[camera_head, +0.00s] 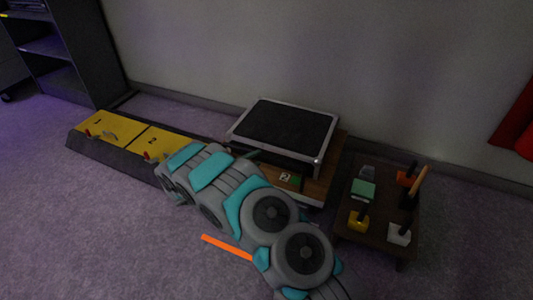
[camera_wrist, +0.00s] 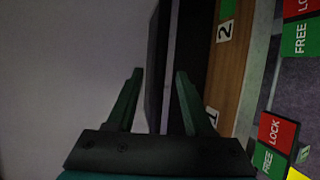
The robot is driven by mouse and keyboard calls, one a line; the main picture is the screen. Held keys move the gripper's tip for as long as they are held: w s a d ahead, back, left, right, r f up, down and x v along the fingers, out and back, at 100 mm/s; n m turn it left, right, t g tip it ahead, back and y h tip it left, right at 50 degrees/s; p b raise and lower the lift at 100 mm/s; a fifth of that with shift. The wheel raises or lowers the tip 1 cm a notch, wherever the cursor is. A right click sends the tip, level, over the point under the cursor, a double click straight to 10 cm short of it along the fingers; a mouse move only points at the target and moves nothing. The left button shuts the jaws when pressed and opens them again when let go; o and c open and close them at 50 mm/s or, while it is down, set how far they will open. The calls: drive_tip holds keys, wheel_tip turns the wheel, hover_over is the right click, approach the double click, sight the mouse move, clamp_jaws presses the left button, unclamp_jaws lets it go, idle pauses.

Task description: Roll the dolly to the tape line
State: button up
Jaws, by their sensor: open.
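The dolly (camera_head: 326,178) is a low wooden deck by the back wall, with a black-topped, silver-edged case (camera_head: 284,128) standing on it. A "2" tag and a green mark show on its front side. In the wrist view, the wooden deck (camera_wrist: 232,72) carries tags "2" and "1", with red LOCK and green FREE labels (camera_wrist: 277,131) beside it. My gripper (camera_wrist: 159,72) is open, its two green fingers near the dark side of the case; I cannot tell whether they touch it. My arm hides part of the dolly's front left. The orange tape line (camera_head: 227,248) lies on the carpet in front, partly covered by my arm.
A long dark base with yellow numbered panels (camera_head: 108,128) lies left of the dolly along the wall. A small dark table (camera_head: 378,238) with several coloured tools stands close on the right. A dark shelf (camera_head: 62,50) is at the far left. The front-left carpet is clear.

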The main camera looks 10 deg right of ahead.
sight(278, 152)
drive_tip(key=x, duration=0.7)
drive_tip(key=shift+d, duration=0.25)
drive_tip(key=shift+c, duration=0.3)
clamp_jaws()
drive_tip(key=shift+f, duration=0.1)
idle(0.8)
